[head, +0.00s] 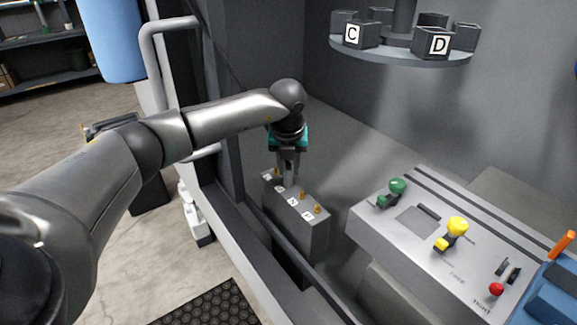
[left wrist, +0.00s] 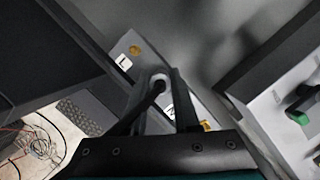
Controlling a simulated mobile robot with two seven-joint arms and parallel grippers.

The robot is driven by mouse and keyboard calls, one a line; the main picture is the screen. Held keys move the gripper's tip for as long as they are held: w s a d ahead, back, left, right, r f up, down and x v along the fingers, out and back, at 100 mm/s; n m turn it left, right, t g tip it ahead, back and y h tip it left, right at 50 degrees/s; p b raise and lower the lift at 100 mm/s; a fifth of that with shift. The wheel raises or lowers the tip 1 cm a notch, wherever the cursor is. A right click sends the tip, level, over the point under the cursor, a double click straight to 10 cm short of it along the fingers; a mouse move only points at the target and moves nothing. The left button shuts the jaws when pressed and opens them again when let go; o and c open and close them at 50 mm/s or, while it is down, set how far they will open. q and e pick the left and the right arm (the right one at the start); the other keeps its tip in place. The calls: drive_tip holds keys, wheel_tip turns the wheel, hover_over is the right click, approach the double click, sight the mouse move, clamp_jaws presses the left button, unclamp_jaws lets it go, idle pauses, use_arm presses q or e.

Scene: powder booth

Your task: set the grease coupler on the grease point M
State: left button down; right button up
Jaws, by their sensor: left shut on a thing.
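My left gripper (head: 288,172) points down over a grey block (head: 314,236) in the booth and is shut on the grease coupler (head: 289,182), a grey cylinder. The block's top has a row of brass grease points, such as one in front (head: 317,209), each beside a white label. In the left wrist view the coupler (left wrist: 148,88) is between the fingers, beside a partly covered label (left wrist: 171,110). The grease point by that label is hidden, so I cannot tell whether the coupler touches it. The grease point by label L (left wrist: 135,49) is bare. My right gripper is out of view.
A sloped control panel (head: 385,245) with green, yellow and red controls stands right of the block. A round carousel (head: 400,52) with lettered boxes hangs above. The booth's frame edge (head: 262,245) runs close along the block's left. A blue box (head: 555,290) is at lower right.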

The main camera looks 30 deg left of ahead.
use_arm(q)
drive_tip(key=c, duration=0.6)
unclamp_jaws()
drive_tip(key=shift+o, duration=0.2)
drive_tip(key=shift+r, duration=0.1)
drive_tip(key=v, duration=1.5)
drive_tip(key=shift+p, duration=0.35)
drive_tip(key=shift+d, duration=0.1)
